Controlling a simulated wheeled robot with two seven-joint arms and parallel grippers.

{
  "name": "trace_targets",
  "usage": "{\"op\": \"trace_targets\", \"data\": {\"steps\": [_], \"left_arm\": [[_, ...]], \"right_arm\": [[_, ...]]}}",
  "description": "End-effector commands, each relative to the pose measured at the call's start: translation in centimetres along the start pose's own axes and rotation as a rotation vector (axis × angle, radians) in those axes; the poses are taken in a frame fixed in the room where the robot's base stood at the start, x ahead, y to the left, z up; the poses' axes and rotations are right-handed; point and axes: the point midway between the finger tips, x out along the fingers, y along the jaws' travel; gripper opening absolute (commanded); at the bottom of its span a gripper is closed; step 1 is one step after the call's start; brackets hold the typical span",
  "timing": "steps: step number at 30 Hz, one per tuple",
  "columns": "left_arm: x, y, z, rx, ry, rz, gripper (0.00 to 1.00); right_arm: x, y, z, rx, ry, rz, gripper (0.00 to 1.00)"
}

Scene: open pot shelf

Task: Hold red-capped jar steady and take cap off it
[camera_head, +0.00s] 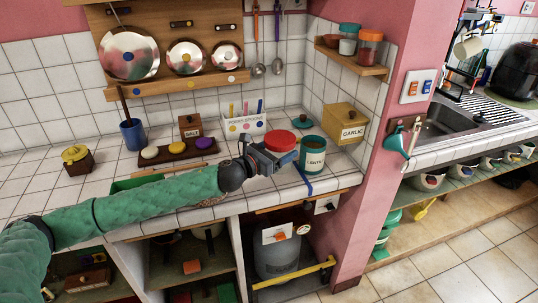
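A round red cap (279,140) shows just behind and above my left gripper (280,158), near the counter's front right. Whatever is under the cap is mostly hidden by the gripper, so I cannot tell whether it sits on a jar. The gripper is at the cap's near side; its fingers are too small and overlapped to tell whether they grip. My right gripper is not in view.
A teal jar labelled lentils (313,160) stands close right of the gripper, apparently uncapped. A teal lid (304,119) lies behind it. A yellow garlic box (345,123) is further right. A tray (170,160) with colored items is left. The counter's left side has free room.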

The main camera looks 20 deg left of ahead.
Motion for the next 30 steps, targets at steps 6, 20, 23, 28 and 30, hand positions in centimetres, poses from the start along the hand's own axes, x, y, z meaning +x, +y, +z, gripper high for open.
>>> {"op": "trace_targets", "data": {"steps": [6, 20, 23, 28, 30], "left_arm": [[0.0, -3.4, 2.1, 0.000, -0.002, -0.001, 0.48], [-0.1, -5.2, 3.1, 0.001, 0.000, 0.001, 0.48], [-0.1, -5.2, 3.1, 0.000, 0.000, 0.001, 0.48], [-0.1, -5.2, 3.1, 0.000, 0.000, 0.000, 0.43], [-0.1, -5.2, 3.1, 0.000, 0.000, 0.000, 0.35]], "right_arm": [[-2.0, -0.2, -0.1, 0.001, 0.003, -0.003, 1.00], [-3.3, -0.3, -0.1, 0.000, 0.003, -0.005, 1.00], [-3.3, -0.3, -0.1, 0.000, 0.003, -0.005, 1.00], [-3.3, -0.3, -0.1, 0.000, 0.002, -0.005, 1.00], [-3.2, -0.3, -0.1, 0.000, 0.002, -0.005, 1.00]]}}
